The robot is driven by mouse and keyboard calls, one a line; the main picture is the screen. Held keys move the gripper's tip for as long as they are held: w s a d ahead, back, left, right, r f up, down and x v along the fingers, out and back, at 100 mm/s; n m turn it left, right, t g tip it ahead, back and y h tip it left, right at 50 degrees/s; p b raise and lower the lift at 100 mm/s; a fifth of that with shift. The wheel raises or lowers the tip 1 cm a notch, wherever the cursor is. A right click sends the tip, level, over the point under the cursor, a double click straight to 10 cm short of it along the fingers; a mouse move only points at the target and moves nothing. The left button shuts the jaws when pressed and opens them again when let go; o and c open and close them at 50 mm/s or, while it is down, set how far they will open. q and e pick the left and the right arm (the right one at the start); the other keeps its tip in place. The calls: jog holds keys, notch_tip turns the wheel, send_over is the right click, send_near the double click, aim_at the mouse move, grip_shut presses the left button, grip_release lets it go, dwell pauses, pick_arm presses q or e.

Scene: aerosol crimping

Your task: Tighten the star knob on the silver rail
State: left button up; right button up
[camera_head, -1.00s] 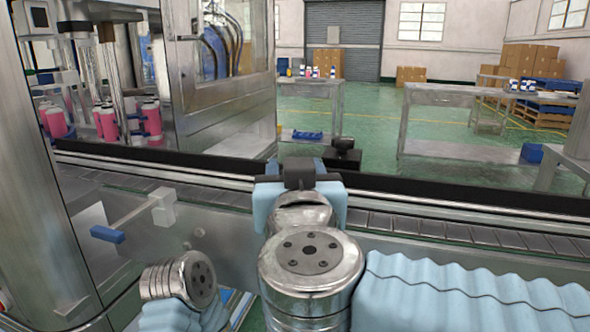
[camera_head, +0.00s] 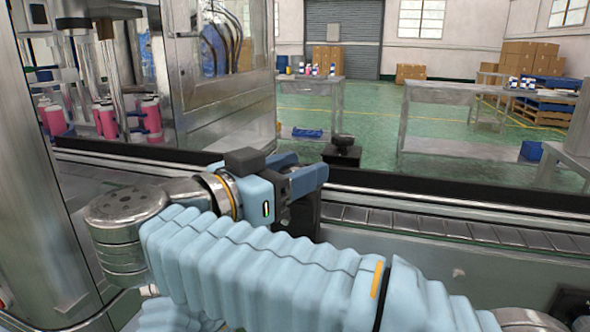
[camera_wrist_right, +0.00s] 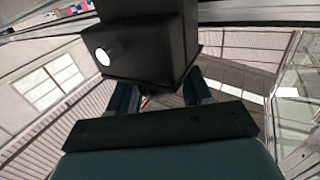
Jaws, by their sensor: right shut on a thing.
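My right gripper (camera_head: 303,182) is over the conveyor's near side in the head view, its arm crossing the picture in front. It is shut on a black block (camera_wrist_right: 140,45) with a round white spot, which fills the top middle of the right wrist view. The blue fingers (camera_wrist_right: 160,95) show on either side below the block. In the head view a dark part (camera_head: 304,215) shows just under the gripper. The silver rail (camera_head: 420,201) runs along the conveyor. I cannot make out a star knob's lobes; the gripper and block may hide it. My left gripper is not in view.
A small black post with a wide base (camera_head: 342,151) stands just right of the gripper, at the conveyor's far edge. The machine with a glass door (camera_head: 225,95) and pink bottles (camera_head: 107,119) is at left. The conveyor (camera_head: 480,232) is clear to the right.

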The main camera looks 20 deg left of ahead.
jog(key=shift+r+m+g+h, duration=0.1)
jog(key=shift+m+g+h, duration=0.35)
jog(key=shift+h, duration=0.25)
jog(key=shift+w+d, duration=0.1)
jog(key=o, duration=1)
jog(key=v, duration=1.4)
jog(key=shift+w, duration=0.1)
